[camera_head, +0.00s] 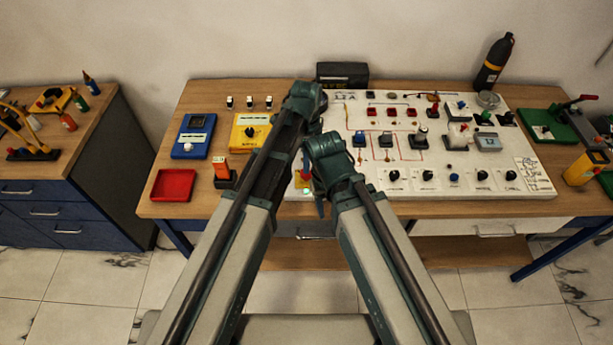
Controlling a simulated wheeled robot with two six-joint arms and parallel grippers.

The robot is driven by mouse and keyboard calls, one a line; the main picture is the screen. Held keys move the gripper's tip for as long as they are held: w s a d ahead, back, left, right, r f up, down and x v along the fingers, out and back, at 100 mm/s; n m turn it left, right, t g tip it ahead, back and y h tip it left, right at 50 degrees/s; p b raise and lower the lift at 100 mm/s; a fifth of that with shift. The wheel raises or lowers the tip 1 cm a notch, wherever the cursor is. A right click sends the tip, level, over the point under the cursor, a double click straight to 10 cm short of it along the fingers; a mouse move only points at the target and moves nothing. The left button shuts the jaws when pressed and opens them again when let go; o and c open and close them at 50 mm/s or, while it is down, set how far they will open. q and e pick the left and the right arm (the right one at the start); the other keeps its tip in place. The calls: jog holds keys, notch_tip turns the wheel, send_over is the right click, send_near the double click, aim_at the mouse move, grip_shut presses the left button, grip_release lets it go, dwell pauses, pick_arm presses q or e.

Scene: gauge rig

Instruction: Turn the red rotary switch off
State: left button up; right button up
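The white panel (420,150) lies on the wooden table with several switches, knobs and lamps on it. I cannot pick out a red rotary switch for sure. A small red part (300,180) shows in the narrow gap between my arms, just above a green spot (306,190); my arms cover most of what is around it. The knobs along the panel's front edge are black, with one blue knob (454,177). My left and right arms reach up over the table's middle. Their links hide both grippers, and I can make out no fingertips.
A red tray (173,185), a blue meter (194,136) and a yellow box (250,132) with a black knob stand left of my arms. A black bottle (493,62) stands at the back right. A green device (548,124) is at the far right.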

aim_at(306, 175)
pick_arm(q)
notch_tip(306, 175, down, 7)
jog(key=b, duration=0.5)
jog(key=shift+r, duration=0.15)
jog(key=shift+r, duration=0.1)
jog(key=shift+c, duration=0.4)
grip_shut()
